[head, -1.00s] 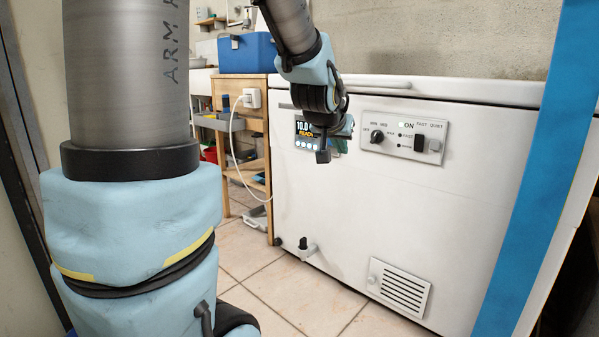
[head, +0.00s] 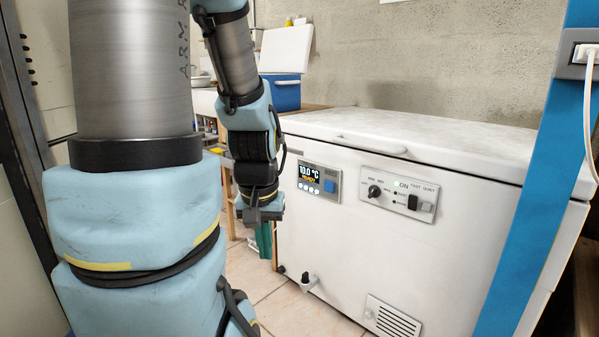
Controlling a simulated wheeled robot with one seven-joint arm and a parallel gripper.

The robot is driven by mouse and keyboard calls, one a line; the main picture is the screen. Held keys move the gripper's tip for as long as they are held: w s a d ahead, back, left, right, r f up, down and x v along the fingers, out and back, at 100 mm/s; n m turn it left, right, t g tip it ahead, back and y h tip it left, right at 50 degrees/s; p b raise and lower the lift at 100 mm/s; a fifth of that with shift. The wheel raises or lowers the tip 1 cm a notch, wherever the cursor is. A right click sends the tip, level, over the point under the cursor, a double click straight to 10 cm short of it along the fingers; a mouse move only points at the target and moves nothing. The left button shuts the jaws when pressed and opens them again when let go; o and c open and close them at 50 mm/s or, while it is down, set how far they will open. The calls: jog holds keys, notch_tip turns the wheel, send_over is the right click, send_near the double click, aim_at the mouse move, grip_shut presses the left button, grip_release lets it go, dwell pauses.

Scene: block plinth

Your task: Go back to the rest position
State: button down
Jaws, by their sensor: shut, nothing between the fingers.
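My gripper (head: 264,236) hangs pointing down at the end of my arm, in front of the left end of the white chest freezer (head: 330,235). It is shut and holds nothing. It is to the left of and below the freezer's display (head: 310,175), with a visible gap in the picture. The display reads 10.0 °C with an orange line below. The tips are small and partly dark in this view.
The control panel (head: 397,195) has a knob, a lit ON lamp and a switch. A blue post (head: 525,200) stands at the right, with a socket and white cable (head: 588,60). A blue cooler box (head: 287,95) with its white lid raised is behind. Tiled floor shows below.

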notch_tip(320, 180, up, 25)
jog(key=p, duration=2.2)
jog(key=shift+r+p, duration=0.15)
jog(key=shift+p, duration=0.2)
